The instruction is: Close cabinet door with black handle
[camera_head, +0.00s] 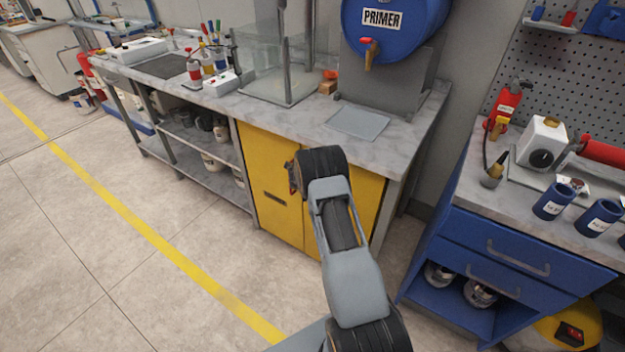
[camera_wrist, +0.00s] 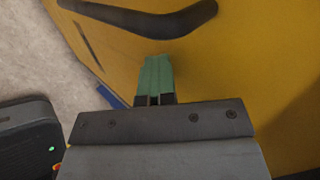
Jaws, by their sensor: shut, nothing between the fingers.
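The yellow cabinet (camera_head: 268,165) stands under the grey worktop in the head view. Its left door has a dark mark low on its front (camera_head: 274,197); at this size I cannot tell if it is the handle. My arm hides part of the right side. In the wrist view a curved black handle (camera_wrist: 150,22) crosses the top of the yellow door (camera_wrist: 240,55). My gripper (camera_wrist: 156,62) has its green fingers together, empty, just below the handle and close to the door. I cannot tell whether they touch it, or whether the door stands ajar.
Open shelves (camera_head: 195,145) stand left of the cabinet. A blue drawer bench (camera_head: 520,260) stands at the right. A blue primer drum (camera_head: 395,30) is above the worktop (camera_head: 290,122). The floor with the yellow line (camera_head: 150,235) is clear at front left.

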